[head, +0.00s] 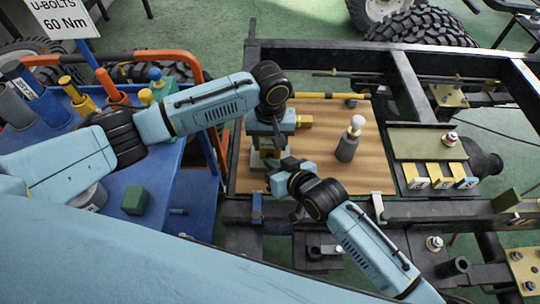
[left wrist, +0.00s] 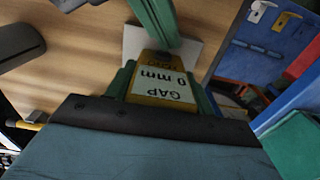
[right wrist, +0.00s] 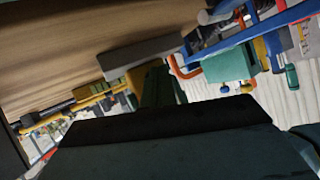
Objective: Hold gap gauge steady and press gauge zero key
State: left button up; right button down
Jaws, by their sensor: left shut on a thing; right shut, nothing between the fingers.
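The gap gauge (left wrist: 163,80) is yellow with a white label reading "GAP 0 mm" in the left wrist view. My left gripper (left wrist: 165,60) is shut on it, with green fingers along its sides. In the head view my left gripper (head: 270,150) is over the left part of the wooden board (head: 325,180), and the gauge is mostly hidden there. My right gripper (head: 288,165) is shut and empty, close beside the left one. In the right wrist view its closed green fingers (right wrist: 158,85) reach toward a grey block (right wrist: 145,55). I cannot make out the zero key or any contact with it.
A grey cylinder with a white knob (head: 347,150) stands on the board. Yellow numbered blocks (head: 440,182) sit on a plate at the right. Dark chassis rails (head: 408,90) frame the board. A blue cart (head: 180,185) with a green block (head: 134,200) is at the left.

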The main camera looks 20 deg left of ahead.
jog(key=shift+s+d, duration=0.2)
jog(key=shift+s, duration=0.45)
jog(key=shift+s+d, duration=0.25)
jog(key=shift+s, duration=0.55)
jog(key=shift+s+d, duration=0.2)
jog(key=shift+s, duration=0.6)
jog(key=shift+s+d, duration=0.25)
jog(key=shift+s, duration=0.55)
pick_arm(q)
jog(key=o, duration=1.1)
jog(key=shift+o, duration=0.2)
jog(key=shift+r, duration=0.1)
